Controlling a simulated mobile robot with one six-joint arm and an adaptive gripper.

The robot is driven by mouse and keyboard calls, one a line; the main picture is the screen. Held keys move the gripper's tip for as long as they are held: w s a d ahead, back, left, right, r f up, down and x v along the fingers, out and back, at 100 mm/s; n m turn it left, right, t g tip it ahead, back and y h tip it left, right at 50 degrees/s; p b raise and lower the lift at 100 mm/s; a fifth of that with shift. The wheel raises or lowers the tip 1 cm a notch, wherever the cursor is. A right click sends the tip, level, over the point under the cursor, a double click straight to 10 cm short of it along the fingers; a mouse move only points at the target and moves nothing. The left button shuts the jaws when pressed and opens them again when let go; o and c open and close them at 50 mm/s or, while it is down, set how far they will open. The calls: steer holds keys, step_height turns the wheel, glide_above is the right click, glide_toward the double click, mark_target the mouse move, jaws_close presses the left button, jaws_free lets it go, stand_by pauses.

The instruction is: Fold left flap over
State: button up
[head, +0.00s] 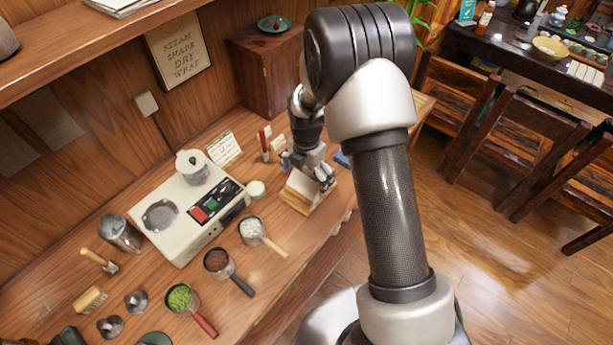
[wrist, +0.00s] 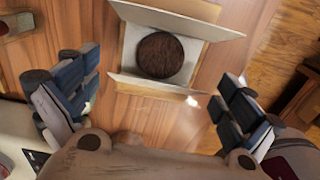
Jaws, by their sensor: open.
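A dark round tea cake (wrist: 160,55) lies flat on the pale inside of an open wrapper. In the wrist view one flap (wrist: 180,18) spreads out along the wrapper's top edge and another flap (wrist: 165,87) along its bottom edge. Neither covers the cake, and I cannot tell which is the left flap. In the head view the wrapper (head: 299,196) sits near the counter's front edge, partly hidden by my gripper (head: 311,172). My gripper (wrist: 155,90) is open and empty, its fingers apart on either side, nearer the camera than the wrapper.
A cream appliance (head: 185,225) with a lidded pot (head: 193,167) stands to the left. Handled cups of white (head: 250,228), brown (head: 217,262) and green (head: 181,298) contents line the counter front. A small calendar (head: 225,147) stands behind. The counter edge is close on the right.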

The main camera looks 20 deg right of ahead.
steer(key=shift+c, duration=0.5)
steer(key=c, duration=0.9)
steer(key=shift+w+d+f+g+y, duration=0.1)
steer(key=shift+d+f+g+y, duration=0.15)
steer(key=shift+g+y, duration=0.2)
steer(key=shift+w+d+f+g+y, duration=0.1)
steer(key=shift+f+g+y, duration=0.15)
steer(key=shift+y, duration=0.5)
steer(key=o, duration=1)
steer(key=shift+w+r, duration=0.1)
steer(key=shift+r, duration=0.05)
